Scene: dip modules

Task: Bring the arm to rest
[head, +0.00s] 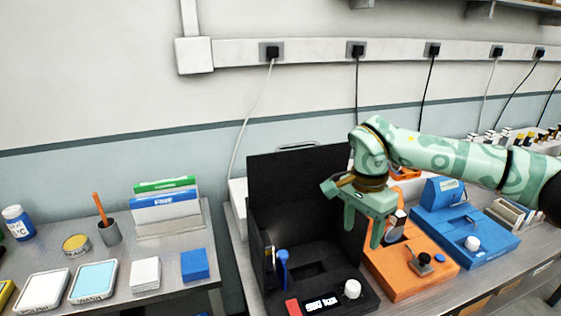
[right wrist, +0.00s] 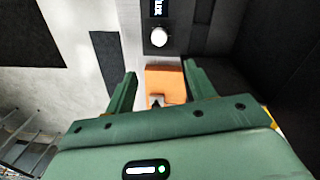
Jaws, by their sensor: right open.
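My right arm (head: 440,152) comes in from the right in the head view. My right gripper (head: 363,236) points down beside the open lid of the black module (head: 300,185), over the gap towards the orange module (head: 405,275). Its two fingers are apart, and nothing shows held in the head view. In the right wrist view the gripper (right wrist: 159,72) has parted fingers; an orange surface (right wrist: 165,82) shows between and beyond them, and a panel with a white knob (right wrist: 160,37) lies ahead. My left gripper is not in view.
The black module has a blue-handled tool (head: 283,265) and a white knob (head: 352,288). A blue module (head: 465,240) stands right of the orange one. Cables hang along the wall. Space above the left bench is clear.

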